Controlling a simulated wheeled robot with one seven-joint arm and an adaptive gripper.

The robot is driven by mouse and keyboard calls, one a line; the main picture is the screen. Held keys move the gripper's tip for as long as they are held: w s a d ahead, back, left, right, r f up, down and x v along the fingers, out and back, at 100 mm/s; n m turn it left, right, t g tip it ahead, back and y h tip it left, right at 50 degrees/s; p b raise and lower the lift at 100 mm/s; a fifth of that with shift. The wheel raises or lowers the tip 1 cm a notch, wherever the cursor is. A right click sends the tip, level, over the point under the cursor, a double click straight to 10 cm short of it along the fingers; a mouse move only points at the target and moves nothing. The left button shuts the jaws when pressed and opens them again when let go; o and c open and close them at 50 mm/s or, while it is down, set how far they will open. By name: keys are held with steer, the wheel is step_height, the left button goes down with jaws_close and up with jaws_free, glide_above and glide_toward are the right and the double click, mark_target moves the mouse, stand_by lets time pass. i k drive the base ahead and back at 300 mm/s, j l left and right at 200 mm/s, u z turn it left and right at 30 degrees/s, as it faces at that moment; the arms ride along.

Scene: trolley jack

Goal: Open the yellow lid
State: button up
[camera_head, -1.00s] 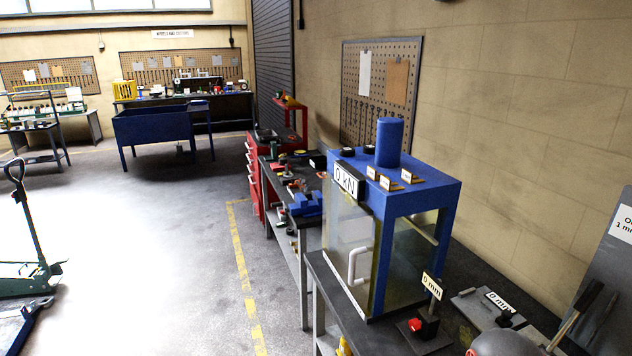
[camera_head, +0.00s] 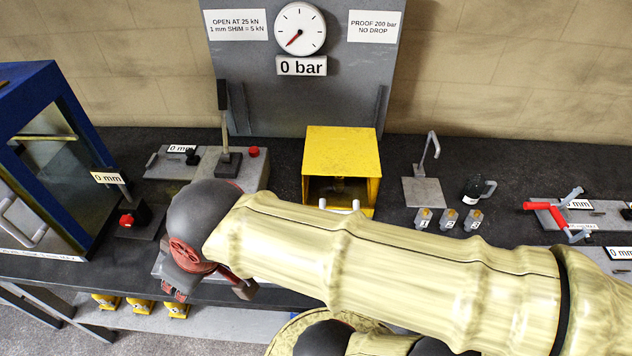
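A yellow box (camera_head: 341,150) stands on the dark bench under the gauge panel. Its top is flat and closed, and its front shows a dark opening with a yellowish part inside. Two white handle ends show at its lower front edge, partly hidden by my arm. I cannot tell which part is a separate lid. My gripper (camera_head: 208,288) is at the bench's front edge, left of and nearer than the yellow box, clear of it. Its red and dark fingers are partly hidden, so I cannot tell whether it is open.
A lever pump (camera_head: 225,160) stands left of the box. The blue press (camera_head: 40,90) is at far left. A grey stand with a hook (camera_head: 424,190), a dark mug (camera_head: 478,188) and small numbered blocks (camera_head: 447,218) lie right. The gauge (camera_head: 299,28) reads 0 bar.

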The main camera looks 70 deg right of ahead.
mark_target(338, 151)
steer(key=z, duration=2.3)
steer(key=k+l+z, duration=0.1)
steer(key=l+z, duration=0.15)
steer(key=l, duration=0.15)
steer(key=l+z, duration=0.2)
steer(key=l, duration=0.2)
